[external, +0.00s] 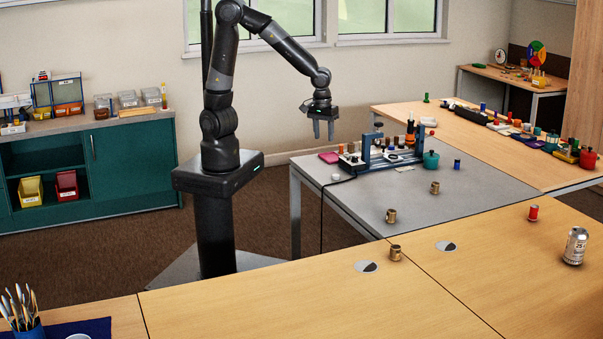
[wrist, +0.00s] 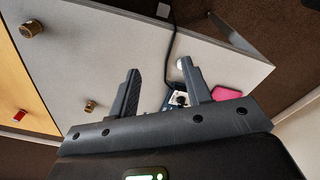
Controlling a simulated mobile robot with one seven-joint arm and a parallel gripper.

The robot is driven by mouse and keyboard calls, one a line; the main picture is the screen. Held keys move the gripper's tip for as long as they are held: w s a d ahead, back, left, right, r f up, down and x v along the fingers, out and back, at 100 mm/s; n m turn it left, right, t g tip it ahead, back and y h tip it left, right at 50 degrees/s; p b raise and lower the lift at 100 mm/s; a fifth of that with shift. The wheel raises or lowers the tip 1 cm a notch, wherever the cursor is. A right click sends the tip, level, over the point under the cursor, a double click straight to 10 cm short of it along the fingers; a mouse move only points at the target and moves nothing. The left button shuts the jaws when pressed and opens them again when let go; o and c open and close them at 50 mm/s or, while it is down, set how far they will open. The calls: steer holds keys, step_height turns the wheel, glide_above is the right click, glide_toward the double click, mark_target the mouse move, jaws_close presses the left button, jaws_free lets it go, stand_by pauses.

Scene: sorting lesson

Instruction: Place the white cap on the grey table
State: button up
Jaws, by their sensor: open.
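A small round white thing, which looks like the white cap (external: 337,178), lies on the grey table (external: 350,203) near its left edge. In the wrist view the white cap (wrist: 181,64) shows beside a black cable, close to the tip of the right-hand finger. My gripper (external: 323,131) is above the far left corner of the grey table, pointing down. In the wrist view my gripper (wrist: 160,69) has its fingers wide apart with nothing held between them. The gripper is well above the cap and not touching it.
A blue-framed rack (external: 387,150) with small parts stands behind the cap, with a pink item (external: 328,157) beside it. A black cable (external: 322,210) hangs over the left edge. Brass cylinders (external: 390,215) stand on the grey table. Its front middle is mostly clear.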

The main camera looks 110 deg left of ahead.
steer(key=s+d+r+m+t, duration=0.2)
steer(key=s+d+r+m, duration=0.3)
steer(key=s+r+m, duration=0.2)
steer(key=s+d+r+m+t, duration=0.3)
steer(key=s+d+r+m, duration=0.2)
steer(key=s+r+m, duration=0.2)
steer(key=shift+s+r+m+h, duration=0.2)
steer(key=shift+r+m+h, duration=0.1)
steer(key=shift+r+m, duration=0.35)
stand_by(0.4)
